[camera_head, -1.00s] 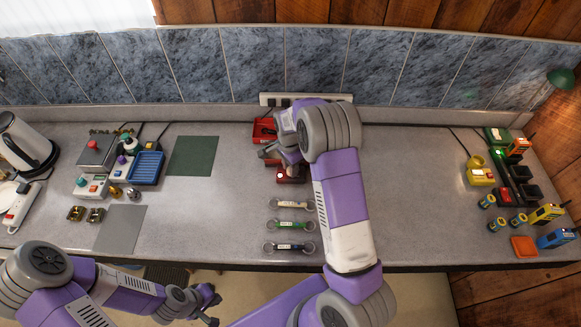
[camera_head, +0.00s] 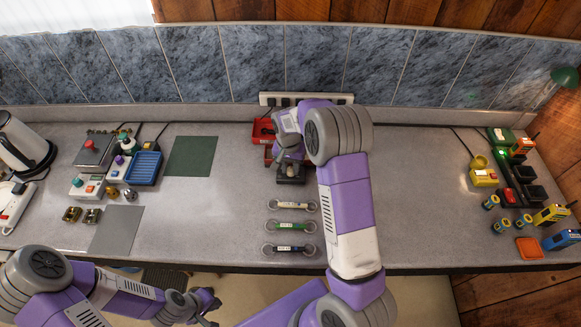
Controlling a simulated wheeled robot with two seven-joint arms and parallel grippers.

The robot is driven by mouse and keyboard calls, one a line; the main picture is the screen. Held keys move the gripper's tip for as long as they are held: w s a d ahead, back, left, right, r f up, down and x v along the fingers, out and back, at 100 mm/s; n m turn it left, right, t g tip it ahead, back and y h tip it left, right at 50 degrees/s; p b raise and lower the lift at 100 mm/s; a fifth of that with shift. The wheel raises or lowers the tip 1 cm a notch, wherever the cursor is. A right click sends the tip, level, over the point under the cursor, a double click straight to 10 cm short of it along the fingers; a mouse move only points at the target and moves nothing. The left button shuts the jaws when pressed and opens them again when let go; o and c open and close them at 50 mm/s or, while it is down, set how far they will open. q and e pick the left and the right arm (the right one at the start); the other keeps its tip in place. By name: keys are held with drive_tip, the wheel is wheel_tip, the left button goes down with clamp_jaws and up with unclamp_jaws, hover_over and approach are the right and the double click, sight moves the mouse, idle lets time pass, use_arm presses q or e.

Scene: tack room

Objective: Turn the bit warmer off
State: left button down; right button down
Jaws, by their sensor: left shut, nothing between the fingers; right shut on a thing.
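A red box-like unit (camera_head: 268,153), which I take to be the bit warmer, stands on the counter at the middle, mostly hidden under my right arm. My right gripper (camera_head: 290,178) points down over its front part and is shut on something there. The dark fingers and wrist cover what it holds; I cannot make out a switch or its position. My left gripper (camera_head: 213,312) is shut and empty, low in front of the counter's front edge, away from the unit.
Several ringed bits (camera_head: 291,227) lie in a column in front of the unit. A green mat (camera_head: 191,156), a blue tray (camera_head: 146,167) and button boxes are left. Chargers and yellow devices (camera_head: 484,177) are right.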

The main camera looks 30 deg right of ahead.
sight(289, 169)
drive_tip(key=shift+r, duration=0.1)
idle(0.3)
drive_tip(key=c, duration=1.1)
unclamp_jaws()
wheel_tip(289, 169, up, 8)
drive_tip(key=shift+w+a+f, duration=0.1)
drive_tip(key=shift+f, duration=0.1)
